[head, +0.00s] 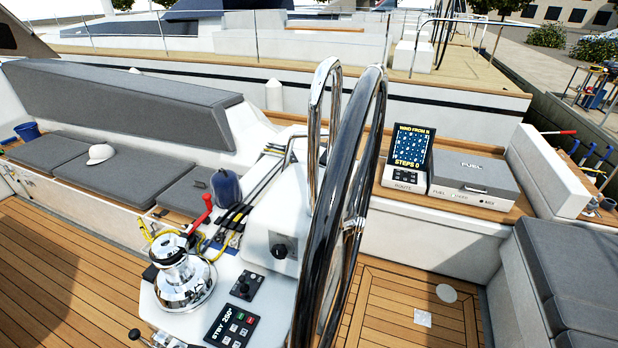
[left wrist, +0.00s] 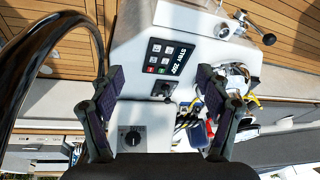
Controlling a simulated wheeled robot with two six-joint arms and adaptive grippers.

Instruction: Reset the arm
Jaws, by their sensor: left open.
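My left gripper (left wrist: 160,74) shows in the left wrist view, open, with its two dark fingers spread wide and nothing between them. Beyond the fingers is the white helm console (left wrist: 185,14) with a black keypad panel (left wrist: 172,57) reading STBY, a small joystick (left wrist: 163,89) and a round black knob (left wrist: 132,138). I cannot tell the gap between fingers and console. In the head view neither gripper shows. The same keypad panel (head: 232,327), joystick (head: 243,286) and knob (head: 279,250) stand there clear.
The large dark steering wheel (head: 345,210) and chrome rail (head: 318,110) rise beside the console; the wheel (left wrist: 38,45) also curves along the left wrist view's left side. A chrome winch (head: 185,278) stands left. A grey FUEL box (head: 470,175) and lit screen (head: 410,147) sit right.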

